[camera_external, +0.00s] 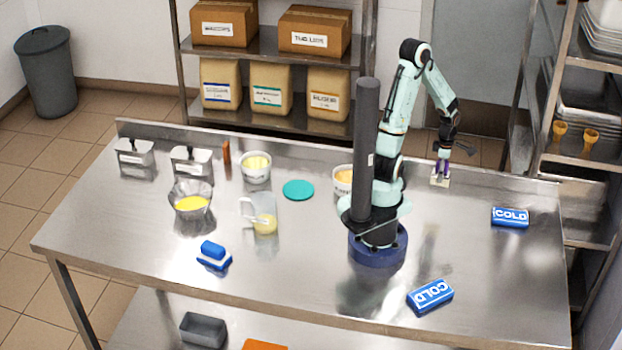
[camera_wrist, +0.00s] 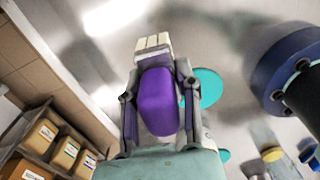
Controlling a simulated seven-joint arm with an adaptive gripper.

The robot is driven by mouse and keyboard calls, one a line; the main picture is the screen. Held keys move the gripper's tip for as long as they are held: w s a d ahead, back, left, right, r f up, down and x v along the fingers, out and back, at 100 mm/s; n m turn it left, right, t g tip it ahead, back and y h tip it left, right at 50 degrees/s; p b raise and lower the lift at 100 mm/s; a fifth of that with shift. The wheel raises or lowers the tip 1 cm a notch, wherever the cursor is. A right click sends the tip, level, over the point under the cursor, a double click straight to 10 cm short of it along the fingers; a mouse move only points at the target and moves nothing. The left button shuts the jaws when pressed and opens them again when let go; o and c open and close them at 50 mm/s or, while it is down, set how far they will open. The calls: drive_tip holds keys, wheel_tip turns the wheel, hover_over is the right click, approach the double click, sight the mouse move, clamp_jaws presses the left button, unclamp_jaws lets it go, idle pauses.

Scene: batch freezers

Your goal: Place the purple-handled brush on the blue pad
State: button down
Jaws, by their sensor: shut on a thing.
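My gripper (camera_external: 441,158) is shut on the purple-handled brush, above the back right part of the table. The brush's purple handle (camera_wrist: 158,102) lies between the fingers in the wrist view, and its pale bristle block (camera_external: 440,179) points down. I cannot tell if the bristles touch the table. A round teal-blue pad (camera_external: 298,190) lies flat left of my arm, well away from the brush.
Blue COLD packs lie at right (camera_external: 510,217) and front (camera_external: 430,296). A beaker (camera_external: 262,218), a yellow-filled bowl (camera_external: 191,202) and tubs (camera_external: 255,167) stand left of my arm. The right of the table is mostly clear.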

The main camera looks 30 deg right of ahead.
drive_tip(key=shift+r, duration=0.65)
